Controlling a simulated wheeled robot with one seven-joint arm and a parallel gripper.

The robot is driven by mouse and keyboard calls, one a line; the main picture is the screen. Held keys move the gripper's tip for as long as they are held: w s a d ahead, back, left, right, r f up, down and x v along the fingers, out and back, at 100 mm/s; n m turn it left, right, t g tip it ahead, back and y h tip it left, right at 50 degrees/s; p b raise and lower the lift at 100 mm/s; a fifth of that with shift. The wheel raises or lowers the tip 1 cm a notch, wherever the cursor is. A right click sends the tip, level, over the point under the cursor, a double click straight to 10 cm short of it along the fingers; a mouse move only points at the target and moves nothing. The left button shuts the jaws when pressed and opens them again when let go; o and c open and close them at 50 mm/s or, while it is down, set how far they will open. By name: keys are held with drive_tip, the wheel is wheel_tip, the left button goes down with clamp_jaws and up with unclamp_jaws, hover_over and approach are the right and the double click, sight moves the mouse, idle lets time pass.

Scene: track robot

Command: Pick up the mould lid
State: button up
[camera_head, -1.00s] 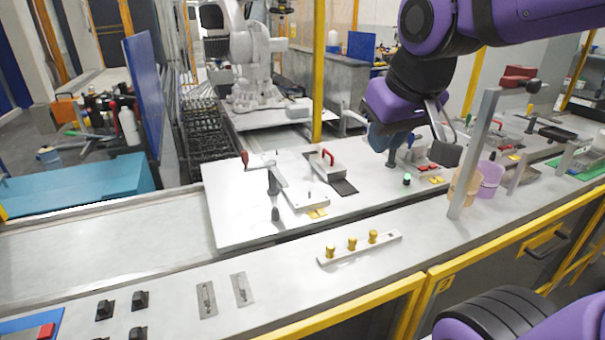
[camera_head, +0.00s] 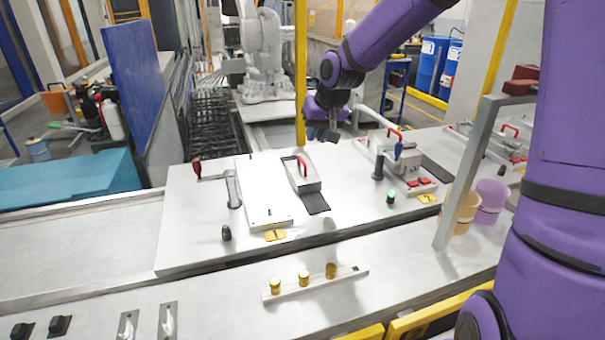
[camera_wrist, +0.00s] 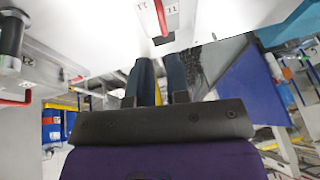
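The mould lid looks to be the pale metal block (camera_head: 310,184) with a red arched handle (camera_head: 302,166), on the left station of the white table in the head view. A dark flat pad lies at its near side. In the wrist view, a pale block (camera_wrist: 172,34) marked with digits and its red handle (camera_wrist: 161,17) show at the top centre. My gripper (camera_head: 333,138) is behind and to the right of the lid in the head view, apart from it. In the wrist view its two dark fingers (camera_wrist: 158,62) stand apart with nothing between them.
A second station (camera_head: 405,175) with clamps and a green button (camera_head: 390,196) is to the right. A rail with brass knobs (camera_head: 315,284) lies in front. A yellow pole (camera_head: 300,70) rises behind.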

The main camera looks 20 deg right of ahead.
sight(302, 159)
drive_tip(key=x, duration=1.1)
drive_tip(key=shift+w+a+f, duration=0.2)
drive_tip(key=shift+w, duration=0.2)
clamp_jaws()
